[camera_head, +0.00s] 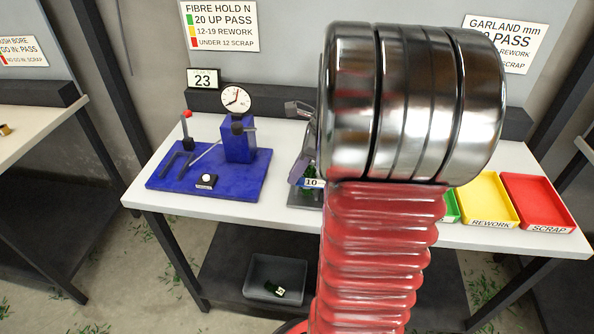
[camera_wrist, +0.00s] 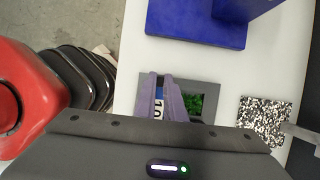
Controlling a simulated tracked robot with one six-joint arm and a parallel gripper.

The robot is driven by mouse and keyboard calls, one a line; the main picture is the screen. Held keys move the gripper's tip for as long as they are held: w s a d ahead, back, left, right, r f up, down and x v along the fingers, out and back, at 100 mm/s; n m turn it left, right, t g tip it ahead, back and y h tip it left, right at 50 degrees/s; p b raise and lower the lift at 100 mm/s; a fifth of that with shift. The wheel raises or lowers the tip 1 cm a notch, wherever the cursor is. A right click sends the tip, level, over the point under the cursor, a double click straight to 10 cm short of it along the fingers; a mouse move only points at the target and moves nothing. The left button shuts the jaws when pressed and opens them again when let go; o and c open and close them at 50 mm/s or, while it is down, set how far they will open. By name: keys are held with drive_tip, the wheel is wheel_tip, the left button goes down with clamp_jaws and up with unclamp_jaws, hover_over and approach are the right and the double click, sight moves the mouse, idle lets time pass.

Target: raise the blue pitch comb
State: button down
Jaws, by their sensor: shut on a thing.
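My gripper (camera_wrist: 165,92) shows purple-grey fingers in the wrist view, closed around a small blue piece with a white "10" label, the blue pitch comb (camera_wrist: 158,100). In the head view the "10" face of the comb (camera_head: 313,183) shows beside my gripper (camera_head: 299,172), low over the bench. My own arm covers much of the right side there. The comb sits at a grey frame (camera_wrist: 208,88) with green bristly material (camera_wrist: 193,103) inside. Whether the comb touches the frame, I cannot tell.
A blue test stand (camera_head: 238,184) with a dial stands left on the white bench (camera_head: 290,235). Yellow (camera_head: 488,202) and red (camera_head: 545,200) trays are at the right. A speckled block (camera_wrist: 262,115) lies right of the frame. A grey bin (camera_head: 275,280) is on the lower shelf.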

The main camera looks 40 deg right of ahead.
sight(306, 181)
drive_tip(key=shift+d+r, duration=0.15)
drive_tip(key=shift+d, duration=0.05)
drive_tip(key=t+y, duration=0.1)
drive_tip(key=s+d+r+t+y, duration=0.1)
drive_tip(key=r+t, duration=0.1)
drive_tip(key=t, duration=0.1)
drive_tip(key=shift+s+d+r+y, duration=0.2)
drive_tip(key=shift+s+d+y, duration=0.05)
drive_tip(key=shift+s+y, duration=0.15)
drive_tip(key=s+t+y, duration=0.1)
drive_tip(key=s+d+r+t+y, duration=0.1)
drive_tip(key=t, duration=0.1)
drive_tip(key=shift+s+d+r+y, duration=0.1)
drive_tip(key=shift+d+r+y, duration=0.05)
drive_tip(key=shift+d+y, duration=0.15)
drive_tip(key=shift+s+d+r, duration=0.1)
drive_tip(key=shift+s+r, duration=0.05)
drive_tip(key=shift+s+d, duration=0.45)
drive_tip(key=shift+s, duration=0.25)
